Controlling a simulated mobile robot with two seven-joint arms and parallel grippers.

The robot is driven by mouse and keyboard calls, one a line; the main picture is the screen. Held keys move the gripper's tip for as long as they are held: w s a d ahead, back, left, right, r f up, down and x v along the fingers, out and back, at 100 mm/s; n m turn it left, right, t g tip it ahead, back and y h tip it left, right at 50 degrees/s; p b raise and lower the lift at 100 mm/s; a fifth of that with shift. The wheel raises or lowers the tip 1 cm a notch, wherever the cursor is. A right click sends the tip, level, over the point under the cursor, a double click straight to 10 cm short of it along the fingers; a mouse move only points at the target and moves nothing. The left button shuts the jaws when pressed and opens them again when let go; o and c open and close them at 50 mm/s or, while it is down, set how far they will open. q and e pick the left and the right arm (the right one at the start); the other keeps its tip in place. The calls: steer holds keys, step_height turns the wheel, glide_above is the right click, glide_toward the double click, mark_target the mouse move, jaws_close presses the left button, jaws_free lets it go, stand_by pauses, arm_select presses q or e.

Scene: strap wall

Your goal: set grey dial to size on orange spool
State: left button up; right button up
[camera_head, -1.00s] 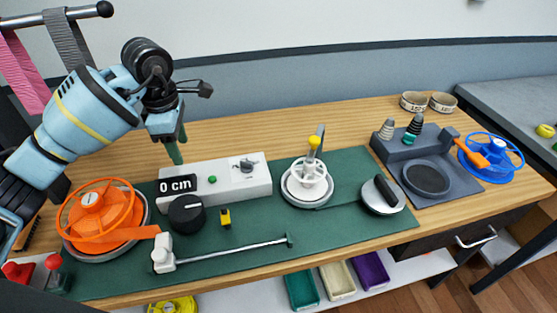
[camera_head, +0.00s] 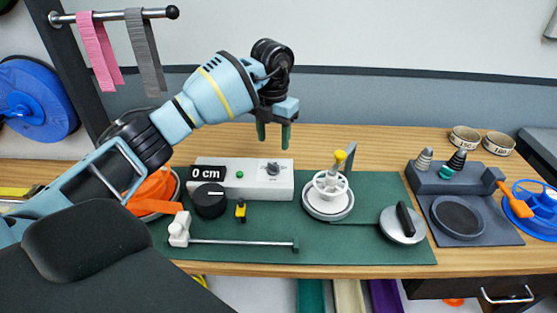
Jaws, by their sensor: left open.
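The grey dial (camera_head: 273,168) sits on top of the white control box (camera_head: 255,182), towards its right end. A black display on the box reads "0 cm" (camera_head: 206,175). My left gripper (camera_head: 273,135) is open and empty, with two green fingers pointing down. In the picture it is just above the grey dial and apart from it. My right gripper is not in view.
A black knob (camera_head: 209,200) stands before the box, with a small yellow piece (camera_head: 240,211) beside it. A metal rod with a white clamp (camera_head: 179,228) lies in front. A white spool (camera_head: 331,187) and a round grey lid (camera_head: 402,226) are to the right.

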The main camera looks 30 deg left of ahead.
mark_target(274, 164)
arm_select(q)
step_height(274, 164, down, 8)
steer(key=shift+r, duration=0.15)
stand_by(0.3)
steer(key=c, duration=1)
